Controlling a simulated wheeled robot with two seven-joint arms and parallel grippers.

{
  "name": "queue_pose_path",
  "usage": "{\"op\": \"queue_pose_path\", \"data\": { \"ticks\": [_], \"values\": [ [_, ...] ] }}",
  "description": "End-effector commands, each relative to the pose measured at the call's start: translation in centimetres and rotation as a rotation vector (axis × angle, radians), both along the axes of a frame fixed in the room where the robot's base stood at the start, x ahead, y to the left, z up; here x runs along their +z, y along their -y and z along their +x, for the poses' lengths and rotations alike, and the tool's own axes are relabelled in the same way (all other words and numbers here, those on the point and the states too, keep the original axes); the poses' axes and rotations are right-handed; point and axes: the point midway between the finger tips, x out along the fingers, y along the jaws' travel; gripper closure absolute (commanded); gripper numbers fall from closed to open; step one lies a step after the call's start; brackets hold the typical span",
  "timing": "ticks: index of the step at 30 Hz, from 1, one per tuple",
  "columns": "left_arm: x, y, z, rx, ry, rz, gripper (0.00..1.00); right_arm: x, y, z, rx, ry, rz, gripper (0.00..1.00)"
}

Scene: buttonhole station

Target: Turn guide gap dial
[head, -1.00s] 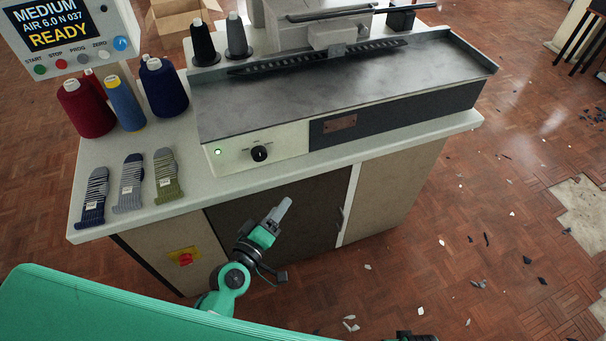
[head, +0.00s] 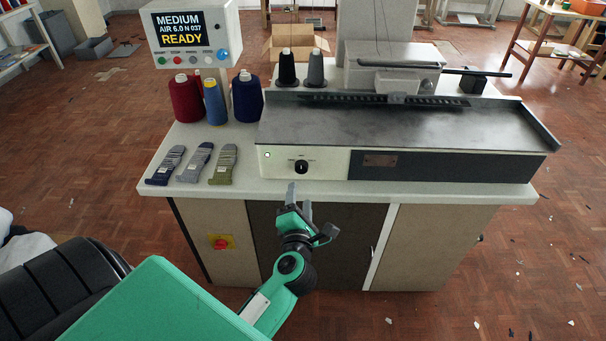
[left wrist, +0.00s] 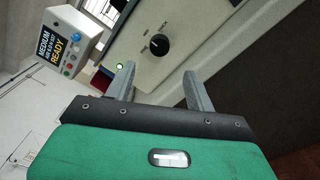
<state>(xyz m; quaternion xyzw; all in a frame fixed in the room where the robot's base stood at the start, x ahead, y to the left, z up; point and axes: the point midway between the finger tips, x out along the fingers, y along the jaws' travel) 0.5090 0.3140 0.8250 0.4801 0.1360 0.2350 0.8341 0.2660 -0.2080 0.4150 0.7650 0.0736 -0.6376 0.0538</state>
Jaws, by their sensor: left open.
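The guide gap dial is a round black knob (head: 301,167) on the pale front panel of the machine, with small print around it. It also shows in the left wrist view (left wrist: 160,45), above and between my fingertips. My left gripper (head: 299,192) is open and empty, just below and in front of the dial, not touching it. Its two grey fingers (left wrist: 160,82) stand apart in the left wrist view. My right gripper is not in view.
Three socks (head: 222,164) lie on the bench top (head: 330,188) left of the dial. Thread cones (head: 248,98) stand behind them, below a control screen (head: 181,32) reading READY. A red button (head: 220,242) is on the cabinet front. Debris lies on the floor at right.

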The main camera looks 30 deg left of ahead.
Motion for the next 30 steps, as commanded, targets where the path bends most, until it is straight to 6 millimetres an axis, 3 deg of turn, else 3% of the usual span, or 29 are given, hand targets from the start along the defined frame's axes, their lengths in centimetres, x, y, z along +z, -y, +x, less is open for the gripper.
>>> {"op": "queue_pose_path", "data": {
  "ticks": [9, 15, 27, 30],
  "values": [
    [0.1, -3.3, 5.4, 0.002, 0.001, 0.003, 0.45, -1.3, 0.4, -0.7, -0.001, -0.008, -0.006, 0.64],
    [0.0, -4.6, 7.4, 0.000, 0.001, 0.003, 0.45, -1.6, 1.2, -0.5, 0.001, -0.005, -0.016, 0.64],
    [0.0, -5.0, 8.0, 0.000, 0.000, 0.002, 0.45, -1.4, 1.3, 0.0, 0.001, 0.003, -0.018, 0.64],
    [0.0, -5.0, 8.0, 0.000, 0.000, 0.002, 0.63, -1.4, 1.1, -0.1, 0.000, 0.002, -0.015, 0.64]
  ]
}}
